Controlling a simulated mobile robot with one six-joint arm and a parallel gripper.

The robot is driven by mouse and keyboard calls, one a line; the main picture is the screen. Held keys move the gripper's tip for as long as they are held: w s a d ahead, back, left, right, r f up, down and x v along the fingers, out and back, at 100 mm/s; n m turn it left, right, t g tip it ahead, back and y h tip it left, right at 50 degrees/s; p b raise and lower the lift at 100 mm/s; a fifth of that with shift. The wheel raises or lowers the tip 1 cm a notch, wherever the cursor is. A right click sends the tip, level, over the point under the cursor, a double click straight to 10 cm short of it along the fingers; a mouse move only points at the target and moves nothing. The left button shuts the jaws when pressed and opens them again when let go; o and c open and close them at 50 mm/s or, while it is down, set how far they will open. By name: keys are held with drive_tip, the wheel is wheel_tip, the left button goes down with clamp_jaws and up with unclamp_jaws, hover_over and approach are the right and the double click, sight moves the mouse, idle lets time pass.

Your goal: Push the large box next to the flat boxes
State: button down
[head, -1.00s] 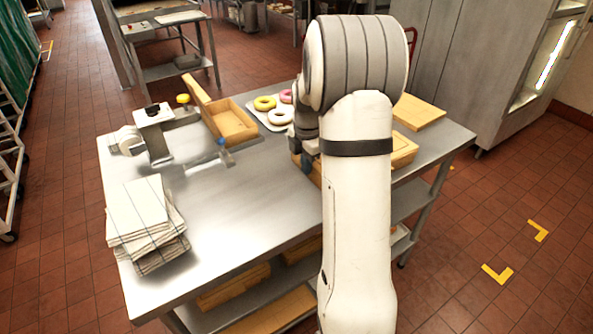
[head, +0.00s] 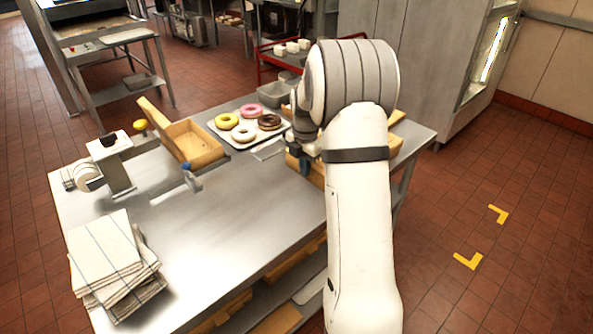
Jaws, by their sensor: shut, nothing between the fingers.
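An open tan box (head: 197,149) with its lid raised on the left stands at the back of the steel table. More tan boxes (head: 396,142) lie at the table's right end, mostly hidden behind my arm; I cannot tell how many or which is largest. My gripper (head: 304,168) points down at the near left side of these right-hand boxes. It is shut and empty. I cannot tell whether it touches a box.
A tray of donuts (head: 228,138) sits between the open box and my gripper. A blue-topped bottle (head: 190,178), a label-printer-like device (head: 110,165) and folded cloths (head: 112,262) are on the left. The table's middle (head: 240,205) is clear.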

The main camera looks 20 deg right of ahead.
drive_tip(key=shift+a, duration=0.1)
drive_tip(key=shift+a, duration=0.25)
drive_tip(key=a, duration=0.1)
drive_tip(key=s+a, duration=0.1)
drive_tip(key=shift+s+a+f+b, duration=0.1)
drive_tip(key=shift+a+b, duration=0.2)
drive_tip(key=shift+b, duration=0.05)
drive_tip(key=shift+s+a+r, duration=0.1)
drive_tip(key=shift+a+r, duration=0.15)
drive_tip(key=shift+r, duration=0.5)
wheel_tip(320, 180, up, 9)
drive_tip(key=s+a+m+t, duration=0.1)
drive_tip(key=s+a+m, duration=0.2)
drive_tip(key=s+m, duration=0.4)
drive_tip(key=s+a+m+t, duration=0.1)
drive_tip(key=s+a+m, duration=0.3)
drive_tip(key=s+m, duration=0.3)
drive_tip(key=s+a+f+m, duration=0.1)
drive_tip(key=s+a+m, duration=0.2)
drive_tip(key=s+m, duration=0.4)
drive_tip(key=s, duration=0.6)
drive_tip(key=shift+s+a+m+t+b, duration=0.25)
drive_tip(key=shift+m+t+b, duration=0.1)
drive_tip(key=shift+m+t, duration=0.05)
